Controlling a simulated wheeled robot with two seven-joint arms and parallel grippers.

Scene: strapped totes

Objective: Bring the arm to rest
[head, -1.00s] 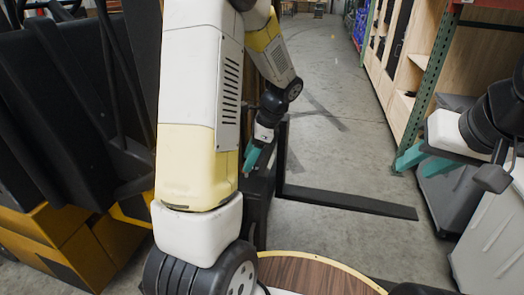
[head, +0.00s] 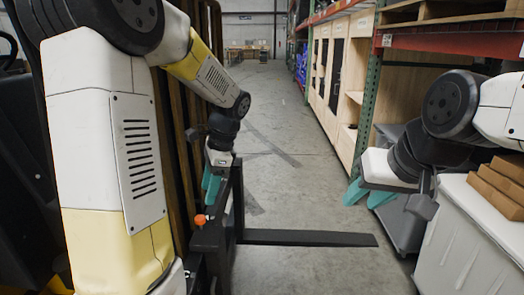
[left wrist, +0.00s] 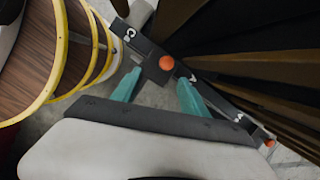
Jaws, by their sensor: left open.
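My left arm reaches down the left side of the head view. Its left gripper (head: 211,186) hangs with teal fingers pointing down beside a black forklift carriage. In the left wrist view the left gripper's two teal fingers (left wrist: 157,82) stand apart with nothing between them. The forklift's dark frame with an orange knob (left wrist: 167,63) lies just beyond them. My right gripper (head: 367,194) is at the right of the head view, fingers apart and empty, pointing down and left over the floor. The right arm's upper part runs out of the frame.
The forklift's black fork (head: 310,238) sticks out to the right low over the floor, with an orange knob (head: 200,220) on its frame. A white container (head: 465,245) with brown boxes (head: 500,188) stands at right, near shelving (head: 369,100). The middle aisle floor (head: 270,120) is clear.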

